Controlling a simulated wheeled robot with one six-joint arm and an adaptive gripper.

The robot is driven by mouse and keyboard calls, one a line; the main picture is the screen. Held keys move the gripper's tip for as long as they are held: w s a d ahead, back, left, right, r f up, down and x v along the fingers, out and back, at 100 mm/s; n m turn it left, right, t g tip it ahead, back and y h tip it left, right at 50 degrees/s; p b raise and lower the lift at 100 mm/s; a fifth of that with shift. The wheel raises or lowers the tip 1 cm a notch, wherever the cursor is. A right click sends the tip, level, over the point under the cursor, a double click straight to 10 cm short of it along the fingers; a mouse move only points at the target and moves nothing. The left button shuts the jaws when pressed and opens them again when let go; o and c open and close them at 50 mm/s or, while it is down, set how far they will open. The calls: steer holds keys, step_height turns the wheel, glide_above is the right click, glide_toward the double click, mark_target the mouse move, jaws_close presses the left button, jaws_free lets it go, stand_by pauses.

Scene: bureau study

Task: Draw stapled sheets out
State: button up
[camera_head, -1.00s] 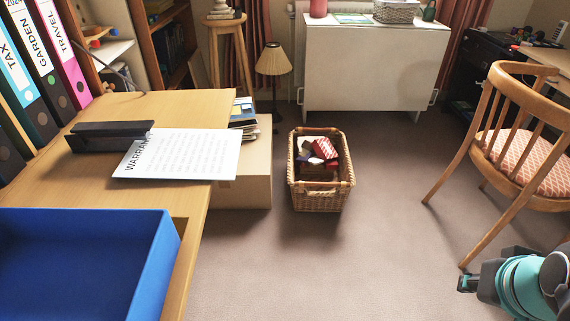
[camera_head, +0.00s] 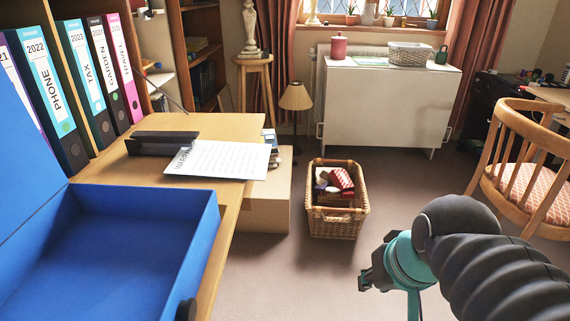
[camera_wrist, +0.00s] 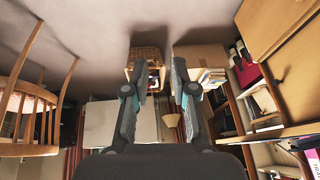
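The white printed sheets (camera_head: 225,161) lie flat on the wooden desk in the head view, with their right end near the desk's edge. Their left end meets a long black stapler-like device (camera_head: 160,142); I cannot tell whether it sits in the jaw or beside it. A staple is too small to see. My gripper (camera_head: 364,283) is right of the desk, over the floor, well apart from the sheets. In the wrist view my gripper (camera_wrist: 157,68) has its two fingers spread with nothing between them. The sheets are not seen there.
An open blue box (camera_head: 120,250) stands on the near desk, its lid raised at left. Binders (camera_head: 80,85) line the desk's back. A cardboard box (camera_head: 268,200) and wicker basket (camera_head: 337,222) stand on the floor. A chair (camera_head: 525,150) is at right.

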steer(key=w+a+r+m+g+y+b, duration=0.15)
steer(key=w+a+g+y+b, duration=0.3)
steer(key=w+a+y, duration=0.6)
steer(key=w+d+r+n+y+b, duration=0.1)
steer(key=w+r+y+b, duration=0.2)
steer(key=w, duration=0.5)
steer(key=w+r+n+y+b, duration=0.15)
steer(key=w+y, duration=0.25)
steer(key=w, duration=0.5)
steer(key=a+r+m, duration=0.1)
steer(key=a, duration=0.7)
steer(key=shift+a, duration=0.4)
jaws_close()
steer(key=shift+r, duration=0.3)
